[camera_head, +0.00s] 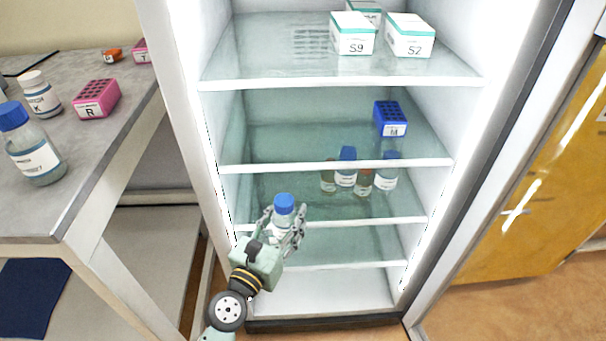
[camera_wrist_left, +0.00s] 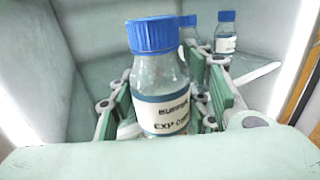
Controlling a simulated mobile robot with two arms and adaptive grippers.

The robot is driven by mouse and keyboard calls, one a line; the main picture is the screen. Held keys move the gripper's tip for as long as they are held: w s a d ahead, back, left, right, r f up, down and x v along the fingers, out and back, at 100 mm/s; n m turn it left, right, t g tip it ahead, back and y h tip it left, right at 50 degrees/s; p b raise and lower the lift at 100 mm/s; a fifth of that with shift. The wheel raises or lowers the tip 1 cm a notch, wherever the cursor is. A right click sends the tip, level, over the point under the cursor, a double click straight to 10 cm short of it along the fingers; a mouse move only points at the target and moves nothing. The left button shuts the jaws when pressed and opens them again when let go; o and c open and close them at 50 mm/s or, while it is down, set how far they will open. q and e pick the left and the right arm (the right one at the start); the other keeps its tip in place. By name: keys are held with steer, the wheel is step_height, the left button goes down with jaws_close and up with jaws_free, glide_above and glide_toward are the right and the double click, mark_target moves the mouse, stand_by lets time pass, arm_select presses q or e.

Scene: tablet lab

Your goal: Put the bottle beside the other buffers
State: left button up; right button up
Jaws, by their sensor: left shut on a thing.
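My left gripper (camera_head: 284,228) is shut on a clear bottle with a blue cap (camera_head: 284,204), upright at the front of the open fridge's shelf. In the left wrist view the held bottle (camera_wrist_left: 158,80) has a label reading "BUFFER" and "EXP", and the left gripper's fingers (camera_wrist_left: 165,110) lie on both sides of it. The other bottles stand farther back to the right: two blue-capped bottles (camera_head: 346,168) (camera_head: 387,172) and two brownish bottles (camera_head: 328,177) (camera_head: 364,183). Blue-capped bottles (camera_wrist_left: 226,35) also show behind the held one in the left wrist view. My right gripper is not in view.
White boxes (camera_head: 352,34) stand on the top shelf and a blue rack (camera_head: 391,119) on the shelf below. Shelf front edges (camera_head: 340,165) cross the opening. A bench (camera_head: 75,160) at left holds bottles (camera_head: 32,145) and a pink rack (camera_head: 97,99). The shelf's left part looks clear.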

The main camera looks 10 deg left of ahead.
arm_select(q)
steer(key=w, duration=0.2)
steer(key=w+a, duration=0.1)
steer(key=w, duration=0.1)
steer(key=w+a+b, duration=0.1)
steer(key=w, duration=0.2)
steer(key=shift+w+r, duration=0.1)
steer(key=w, duration=0.2)
steer(key=w+a+b, duration=0.1)
steer(key=w, duration=0.1)
steer(key=shift+w+a, duration=0.2)
steer(key=shift+w, duration=0.2)
steer(key=shift+w+a, duration=0.1)
steer(key=shift+w, duration=0.25)
steer(key=w+b, duration=0.1)
steer(key=w+a+b, duration=0.1)
steer(key=shift+w+f, duration=0.2)
steer(key=shift+w, duration=0.2)
steer(key=shift+s+d+f+b, duration=0.1)
steer(key=shift+f+b, duration=0.45)
steer(key=shift+b, duration=0.1)
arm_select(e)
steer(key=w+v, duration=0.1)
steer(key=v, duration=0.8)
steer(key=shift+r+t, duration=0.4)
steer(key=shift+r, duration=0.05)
arm_select(q)
steer(key=shift+f, duration=0.1)
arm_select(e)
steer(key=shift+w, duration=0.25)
